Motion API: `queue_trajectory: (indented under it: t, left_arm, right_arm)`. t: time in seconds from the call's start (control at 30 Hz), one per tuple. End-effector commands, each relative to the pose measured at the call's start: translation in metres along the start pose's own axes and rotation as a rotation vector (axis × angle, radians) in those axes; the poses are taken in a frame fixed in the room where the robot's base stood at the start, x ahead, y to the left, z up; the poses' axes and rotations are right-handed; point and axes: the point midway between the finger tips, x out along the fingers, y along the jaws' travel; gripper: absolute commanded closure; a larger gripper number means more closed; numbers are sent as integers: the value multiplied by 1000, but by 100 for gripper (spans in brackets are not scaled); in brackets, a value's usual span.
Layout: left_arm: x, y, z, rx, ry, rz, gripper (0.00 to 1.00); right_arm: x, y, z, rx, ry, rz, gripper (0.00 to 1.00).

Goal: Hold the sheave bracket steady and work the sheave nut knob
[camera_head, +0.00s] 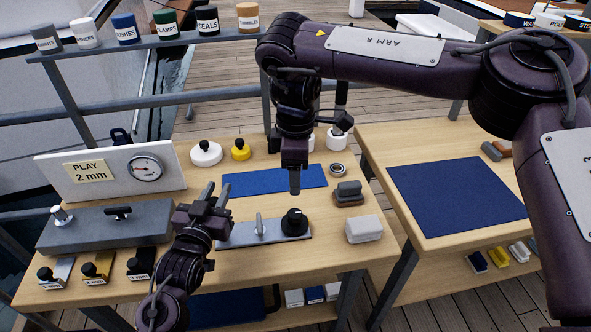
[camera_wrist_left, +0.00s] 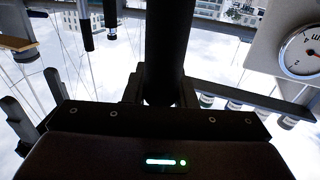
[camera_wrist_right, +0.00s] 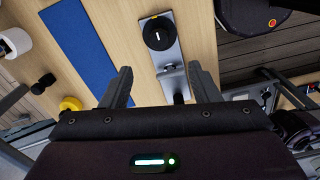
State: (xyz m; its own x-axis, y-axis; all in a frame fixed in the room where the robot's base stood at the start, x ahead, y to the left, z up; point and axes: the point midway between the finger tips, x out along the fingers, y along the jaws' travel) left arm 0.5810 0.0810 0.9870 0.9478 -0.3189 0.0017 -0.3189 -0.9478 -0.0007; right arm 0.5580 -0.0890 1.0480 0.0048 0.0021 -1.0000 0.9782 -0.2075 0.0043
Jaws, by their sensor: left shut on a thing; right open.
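The sheave bracket is a grey plate (camera_head: 276,238) lying on the wooden bench, with a short silver post on it. The black sheave nut knob (camera_head: 294,220) stands near its right end; both plate (camera_wrist_right: 168,52) and knob (camera_wrist_right: 158,33) show in the right wrist view. My left gripper (camera_head: 215,190) is at the plate's left end. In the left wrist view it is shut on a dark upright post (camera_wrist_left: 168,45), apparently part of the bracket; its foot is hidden. My right gripper (camera_head: 295,190) points down above the knob, open and empty, with its fingers (camera_wrist_right: 165,88) apart.
A blue mat (camera_head: 270,181) lies behind the bracket. A grey fixture (camera_head: 105,227) and a gauge board (camera_head: 85,177) are at left. A second bench with a blue mat (camera_head: 455,195) is at right.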

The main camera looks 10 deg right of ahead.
Motion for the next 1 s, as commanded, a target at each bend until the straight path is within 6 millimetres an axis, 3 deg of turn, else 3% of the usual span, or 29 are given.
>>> queue_trajectory:
  t: [0.13, 0.17, 0.37, 0.73, 1.0]
  left_arm:
    - [-1, 0, 6, -1, -14, 1, 100]
    - [-1, 0, 6, -1, -14, 1, 75]
    - [0, 0, 4, 0, -8, 1, 50]
    - [-8, 0, 2, 0, -4, 0, 50]
    - [-58, 0, 4, 0, -9, 1, 50]
  right_arm:
    - [1, 0, 0, 0, 0, 0, 44]
    - [1, 0, 0, 0, 0, 0, 44]
    - [1, 0, 0, 0, 0, 0, 44]
    - [0, 0, 0, 0, 0, 0, 44]
    - [0, 0, 0, 0, 0, 1, 44]
